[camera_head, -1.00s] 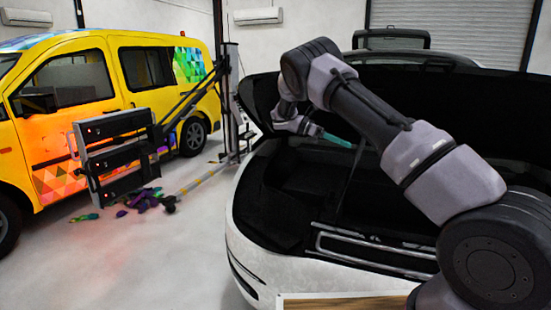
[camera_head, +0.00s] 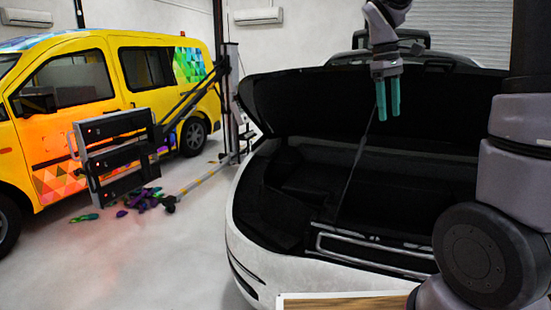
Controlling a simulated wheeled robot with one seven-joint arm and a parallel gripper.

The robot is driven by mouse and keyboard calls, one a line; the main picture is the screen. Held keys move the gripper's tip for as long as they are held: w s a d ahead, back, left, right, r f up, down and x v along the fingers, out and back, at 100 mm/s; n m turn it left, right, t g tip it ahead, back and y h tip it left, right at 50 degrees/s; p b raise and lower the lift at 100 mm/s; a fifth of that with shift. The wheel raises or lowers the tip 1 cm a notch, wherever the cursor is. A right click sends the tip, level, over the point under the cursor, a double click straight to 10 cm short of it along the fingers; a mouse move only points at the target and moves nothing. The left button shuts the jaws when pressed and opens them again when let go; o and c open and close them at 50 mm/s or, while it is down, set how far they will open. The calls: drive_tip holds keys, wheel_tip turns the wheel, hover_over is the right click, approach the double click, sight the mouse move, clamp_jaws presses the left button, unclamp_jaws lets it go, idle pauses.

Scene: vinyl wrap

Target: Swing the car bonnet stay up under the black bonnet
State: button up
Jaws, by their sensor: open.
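The black bonnet (camera_head: 300,105) stands raised over the open front bay of the white car (camera_head: 237,225). The thin dark stay (camera_head: 351,178) rises from the front of the bay, leaning slightly right. Its upper part crosses in front of the bonnet's underside and ends near my fingers; I cannot tell whether its tip touches the bonnet. My gripper (camera_head: 386,100) points down in front of the bonnet's upper part, at upper right. Its two teal fingers are apart with a narrow gap and nothing visible between them. The stay is just left of the fingers.
A light metal bar frame (camera_head: 370,250) lies across the bay's front. A wooden-topped surface (camera_head: 345,302) is at the bottom edge. A yellow van (camera_head: 100,100), a lamp panel stand (camera_head: 115,150) and several coloured scraps (camera_head: 145,198) are at left.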

drive_tip(key=s+a+r+m+t+y, duration=0.2)
drive_tip(key=s+m, duration=0.3)
drive_tip(key=s, duration=0.3)
drive_tip(key=s+a+r+m+t+y, duration=0.1)
drive_tip(key=s+a+m+t+y, duration=0.1)
drive_tip(key=s+m+t, duration=0.3)
drive_tip(key=s, duration=0.4)
drive_tip(key=shift+a+r+t, duration=0.3)
drive_tip(key=shift+a+r, duration=0.05)
drive_tip(key=shift+a, duration=0.05)
idle(0.4)
